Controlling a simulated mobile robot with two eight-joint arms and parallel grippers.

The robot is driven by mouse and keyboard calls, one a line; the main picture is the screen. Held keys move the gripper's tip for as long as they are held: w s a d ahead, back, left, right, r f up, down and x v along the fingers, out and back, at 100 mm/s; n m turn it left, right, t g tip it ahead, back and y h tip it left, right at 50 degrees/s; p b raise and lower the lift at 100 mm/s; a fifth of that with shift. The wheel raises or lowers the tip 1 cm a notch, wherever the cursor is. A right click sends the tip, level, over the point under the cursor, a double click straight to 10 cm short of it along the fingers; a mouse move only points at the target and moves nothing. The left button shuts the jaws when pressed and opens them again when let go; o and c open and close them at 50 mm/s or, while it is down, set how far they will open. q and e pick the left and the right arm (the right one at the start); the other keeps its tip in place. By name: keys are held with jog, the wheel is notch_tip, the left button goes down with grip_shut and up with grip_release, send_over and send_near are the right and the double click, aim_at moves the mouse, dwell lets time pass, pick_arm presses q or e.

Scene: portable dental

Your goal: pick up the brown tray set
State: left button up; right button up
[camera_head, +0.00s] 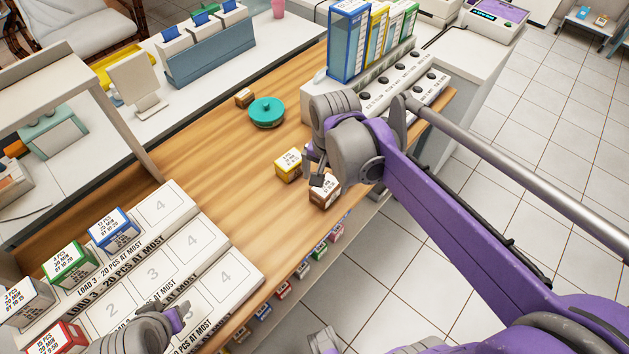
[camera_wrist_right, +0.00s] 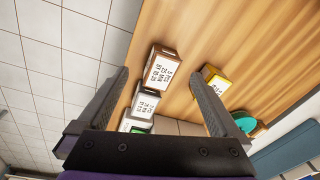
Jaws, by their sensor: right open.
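The brown tray set (camera_head: 324,192) is a small brown box with a white printed label. It sits near the front edge of the wooden table. My right gripper (camera_head: 318,170) is open and close to it, partly in front of it in the head view. In the right wrist view the brown tray set (camera_wrist_right: 162,70) shows between the two spread fingers of the right gripper (camera_wrist_right: 160,76), and I cannot tell its exact distance from them. My left gripper (camera_head: 178,318) is low over the numbered white board; its jaw state is unclear.
A yellow box (camera_head: 288,166) stands just left of the brown one, with a teal round container (camera_head: 266,112) behind. White numbered boards (camera_head: 200,245) hold several labelled boxes at the left. Binders (camera_head: 348,40) and a knobbed panel (camera_head: 400,80) stand at the back right.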

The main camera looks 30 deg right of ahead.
jog(key=w+d+m+g, duration=0.1)
jog(key=w+d+m, duration=0.1)
jog(key=w+m, duration=0.1)
send_over(326, 185)
jog(key=f, duration=0.4)
jog(key=shift+s+a+f, duration=0.1)
jog(key=shift+s+a, duration=0.1)
jog(key=shift+s, duration=0.1)
jog(key=shift+w+d+f, duration=0.1)
jog(key=shift+w+f, duration=0.05)
jog(key=shift+f, duration=1.4)
jog(key=shift+w+d+f, duration=0.1)
jog(key=shift+w+f, duration=0.05)
jog(key=shift+f, duration=1.4)
jog(key=shift+c, duration=0.2)
grip_shut()
